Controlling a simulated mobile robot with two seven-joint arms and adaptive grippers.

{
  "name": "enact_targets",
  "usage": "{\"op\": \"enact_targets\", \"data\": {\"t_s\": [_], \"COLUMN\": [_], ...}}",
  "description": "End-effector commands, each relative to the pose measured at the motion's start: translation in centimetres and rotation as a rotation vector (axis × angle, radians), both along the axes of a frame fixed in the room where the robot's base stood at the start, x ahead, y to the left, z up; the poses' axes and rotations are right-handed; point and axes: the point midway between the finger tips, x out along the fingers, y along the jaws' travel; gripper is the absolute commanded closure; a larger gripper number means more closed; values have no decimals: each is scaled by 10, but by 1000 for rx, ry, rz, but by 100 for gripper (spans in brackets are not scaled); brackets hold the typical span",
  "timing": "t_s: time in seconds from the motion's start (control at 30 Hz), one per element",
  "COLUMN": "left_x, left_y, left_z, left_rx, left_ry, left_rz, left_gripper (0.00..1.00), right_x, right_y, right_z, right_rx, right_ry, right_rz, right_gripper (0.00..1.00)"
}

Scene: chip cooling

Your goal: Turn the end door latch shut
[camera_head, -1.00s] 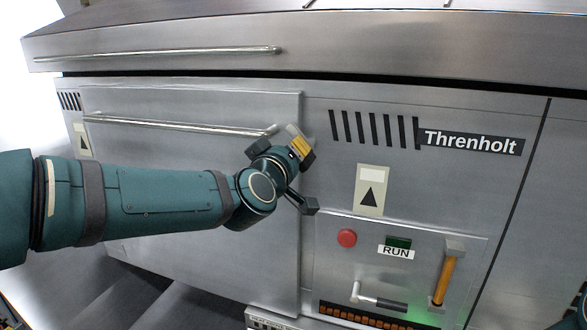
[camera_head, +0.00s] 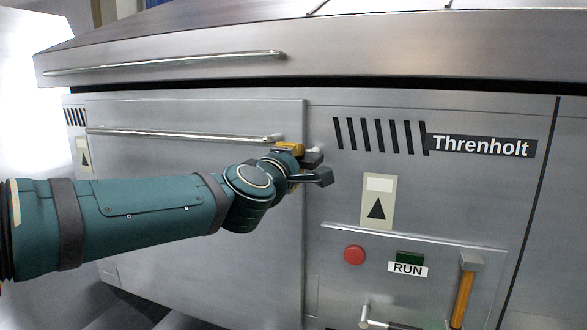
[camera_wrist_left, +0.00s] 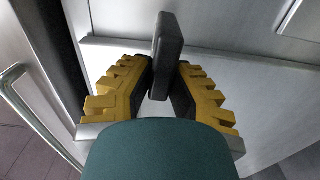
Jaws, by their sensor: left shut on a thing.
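The end door (camera_head: 190,165) is a flat steel panel, closed flush as far as I can see, with a long bar handle (camera_head: 180,135). My left gripper (camera_head: 300,155) is at the door's upper right edge, by the right end of that bar. In the left wrist view, the latch (camera_wrist_left: 167,45) is a dark grey paddle standing between the yellow-backed fingers. The gripper (camera_wrist_left: 165,80) is shut on its lower part. In the head view the gripper mostly hides the latch, so its exact angle is unclear there. My right gripper is out of view.
Right of the door are black vent slots, a Threnholt plate (camera_head: 481,145), a red button (camera_head: 355,254), a RUN sign (camera_head: 407,268) and an orange handle (camera_head: 463,295). A steel hood with a bar (camera_head: 165,63) overhangs above.

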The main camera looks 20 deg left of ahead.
Motion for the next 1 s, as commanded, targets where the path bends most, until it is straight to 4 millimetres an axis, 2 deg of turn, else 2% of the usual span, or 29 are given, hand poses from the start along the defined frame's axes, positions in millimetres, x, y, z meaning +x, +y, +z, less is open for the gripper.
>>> {"op": "enact_targets", "data": {"t_s": [0.67,0.7,0.77,1.0], "left_x": [0,0,0,0], "left_y": [1,1,1,0], "left_z": [2,2,1,0], "left_rx": [-60,-60,-60,-58], "left_ry": [-2,-2,-2,0], "left_rz": [2,2,2,1], "left_gripper": [100,70,52,52], "right_x": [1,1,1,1], "right_y": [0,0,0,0], "right_z": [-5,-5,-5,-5], "right_rx": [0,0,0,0], "right_ry": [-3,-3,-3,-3], "right_rz": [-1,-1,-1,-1], "right_gripper": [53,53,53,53]}}
